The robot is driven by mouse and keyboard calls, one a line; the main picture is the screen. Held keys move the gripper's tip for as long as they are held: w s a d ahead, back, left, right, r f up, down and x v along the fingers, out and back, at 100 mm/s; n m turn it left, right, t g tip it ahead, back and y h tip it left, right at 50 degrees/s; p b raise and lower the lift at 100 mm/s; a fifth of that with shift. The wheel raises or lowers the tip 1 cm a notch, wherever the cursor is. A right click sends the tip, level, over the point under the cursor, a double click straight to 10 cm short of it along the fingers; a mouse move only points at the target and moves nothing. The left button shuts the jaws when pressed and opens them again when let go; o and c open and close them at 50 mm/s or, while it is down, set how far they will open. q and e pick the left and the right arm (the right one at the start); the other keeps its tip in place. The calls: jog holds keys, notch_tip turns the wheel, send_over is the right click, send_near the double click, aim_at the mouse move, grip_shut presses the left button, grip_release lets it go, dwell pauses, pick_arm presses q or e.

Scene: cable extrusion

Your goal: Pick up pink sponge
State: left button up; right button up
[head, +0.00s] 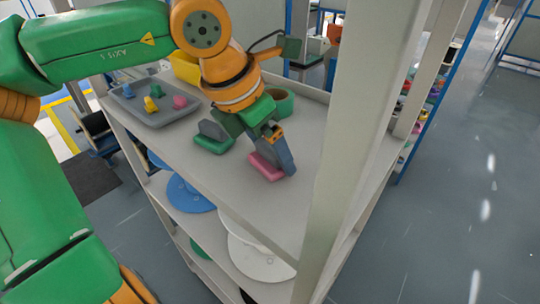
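The pink sponge (262,168) lies on the grey top shelf, right of a green sponge-like block (210,145) with a grey upright part. My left gripper (284,163) reaches down from above, and its grey fingers are right at the right side of the pink sponge. The fingers overlap in this view and cover part of the sponge. I cannot tell whether they are apart or closed on it. My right gripper is not in view.
A grey tray (150,118) with small coloured pieces lies at the shelf's left. A yellow bin (184,68) and a green roll (284,101) stand behind. A pale upright post (352,150) rises close on the right. Lower shelves hold blue and white discs.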

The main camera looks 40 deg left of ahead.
pick_arm(q)
jog(key=shift+w, duration=0.1)
jog(key=c, duration=0.7)
jog(key=shift+r, duration=0.35)
notch_tip(320, 180, up, 2)
jog(key=shift+r, duration=0.25)
jog(key=s+b, duration=0.1)
jog(key=s, duration=0.1)
jog(key=s+a+b, duration=0.1)
jog(key=s+b, duration=0.1)
jog(key=s, duration=0.1)
jog(key=s+a+b, duration=0.1)
jog(key=s, duration=0.1)
jog(key=shift+s+a+f+b, duration=0.1)
jog(key=shift+s+f+b, duration=0.15)
jog(key=shift+s+b, duration=0.15)
jog(key=s+a, duration=0.1)
jog(key=s, duration=0.2)
jog(key=s+a+b, duration=0.1)
jog(key=s, duration=0.2)
jog(key=s+a, duration=0.1)
jog(key=s, duration=0.2)
jog(key=shift+s+r, duration=0.3)
jog(key=shift+r, duration=0.1)
